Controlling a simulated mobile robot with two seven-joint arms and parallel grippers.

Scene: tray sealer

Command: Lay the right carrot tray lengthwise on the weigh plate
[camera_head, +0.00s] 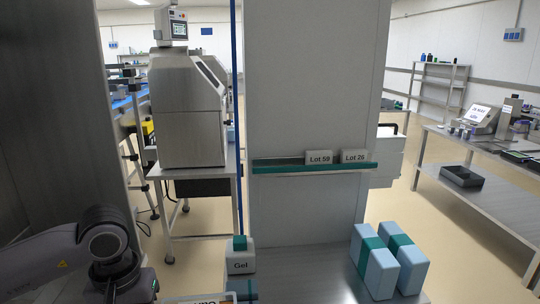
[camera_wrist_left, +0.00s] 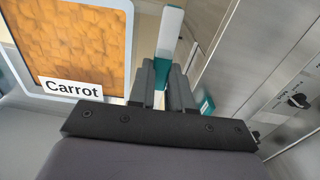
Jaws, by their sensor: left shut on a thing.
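A carrot tray (camera_wrist_left: 78,38) with orange contents and a "Carrot" label fills the upper left of the left wrist view. Only a sliver of a labelled tray (camera_head: 205,300) shows at the bottom edge of the head view. A white and teal piece shows between and beyond the fingers. I cannot make out the weigh plate for certain. My right gripper is out of view.
A white "Gel" container (camera_head: 240,262) with a teal cap and two pale blue boxes with teal bands (camera_head: 376,262) stand on a steel surface (camera_head: 330,280). Behind rises a grey panel with a teal ledge (camera_head: 315,167) holding lot cards. A side table (camera_head: 480,190) stands right.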

